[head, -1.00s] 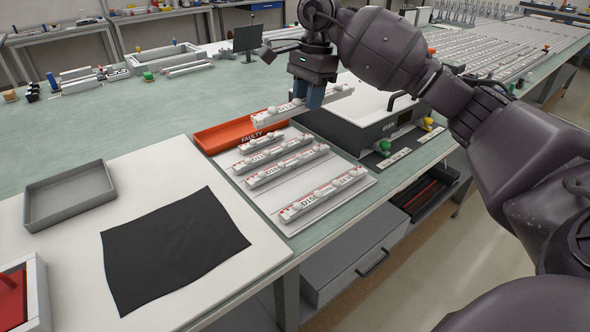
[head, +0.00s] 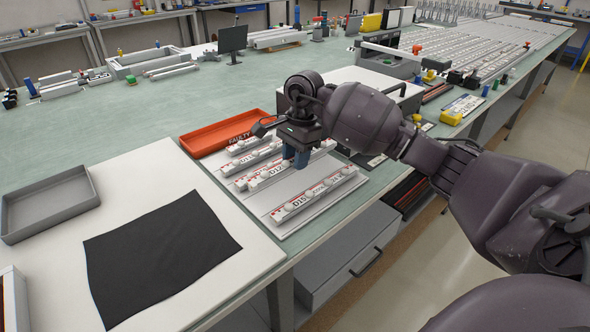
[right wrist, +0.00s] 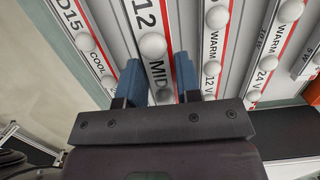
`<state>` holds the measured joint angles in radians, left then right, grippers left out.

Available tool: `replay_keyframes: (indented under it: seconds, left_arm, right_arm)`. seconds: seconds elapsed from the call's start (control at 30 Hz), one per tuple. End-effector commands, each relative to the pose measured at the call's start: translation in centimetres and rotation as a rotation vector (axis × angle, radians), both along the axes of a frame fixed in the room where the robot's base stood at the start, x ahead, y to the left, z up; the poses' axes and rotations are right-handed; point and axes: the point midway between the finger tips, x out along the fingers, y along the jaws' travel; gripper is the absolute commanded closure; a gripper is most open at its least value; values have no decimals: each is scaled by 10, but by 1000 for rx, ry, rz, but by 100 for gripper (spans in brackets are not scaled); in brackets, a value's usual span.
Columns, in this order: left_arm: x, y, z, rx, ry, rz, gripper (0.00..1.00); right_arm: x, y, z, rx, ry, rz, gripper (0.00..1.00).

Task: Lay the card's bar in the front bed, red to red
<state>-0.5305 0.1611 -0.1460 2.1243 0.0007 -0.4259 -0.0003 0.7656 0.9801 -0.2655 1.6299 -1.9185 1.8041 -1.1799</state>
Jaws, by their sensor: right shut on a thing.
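My right gripper (head: 297,158) points down over the grey tray (head: 283,230) and is shut on a white bar marked D12 (head: 262,178). This bar has white knobs and a red line; in the right wrist view it reads D12 MID (right wrist: 143,14) and passes between the blue fingers. It is low among the tray's other bars; I cannot tell whether it touches the tray. The D15 bar (head: 318,196), marked COOL in the right wrist view, lies in front. Bars marked WARM (right wrist: 211,45) lie on its other side. I cannot identify the card or front bed. My left gripper is out of view.
An orange FAULTY tray (head: 205,140) is behind the bars. A black cloth (head: 160,260) and an empty grey tray (head: 48,208) lie on the left. A white-topped box (head: 350,82) stands behind my right arm. A yellow-and-white labelled piece (head: 463,108) lies farther right.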

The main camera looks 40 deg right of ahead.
Motion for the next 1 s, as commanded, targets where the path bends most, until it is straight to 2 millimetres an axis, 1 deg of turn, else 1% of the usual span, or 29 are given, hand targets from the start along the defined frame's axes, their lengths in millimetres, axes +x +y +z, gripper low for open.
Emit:
replay_keyframes:
  seconds: [0.1,0.23,0.3,0.53,0.67,0.7,0.83,0.87,1.0]
  left_arm:
    - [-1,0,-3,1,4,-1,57]
    - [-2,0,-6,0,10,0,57]
    - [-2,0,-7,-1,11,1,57]
    - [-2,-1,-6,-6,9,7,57]
    - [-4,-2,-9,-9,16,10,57]
    - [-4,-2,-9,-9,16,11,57]
    - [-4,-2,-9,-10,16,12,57]
    - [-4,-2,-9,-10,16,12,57]
    - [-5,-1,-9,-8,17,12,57]
  right_arm:
    - [-1,1,-18,3,5,-1,95]
    - [0,1,-35,3,4,0,95]
    - [0,0,-38,1,2,-1,95]
    - [0,0,-37,0,1,0,95]
    - [0,0,-41,0,2,0,95]
    - [0,0,-41,0,2,0,65]
    - [0,0,-40,0,1,0,46]
    - [0,0,-40,0,1,0,43]
    - [0,0,-40,1,1,0,43]
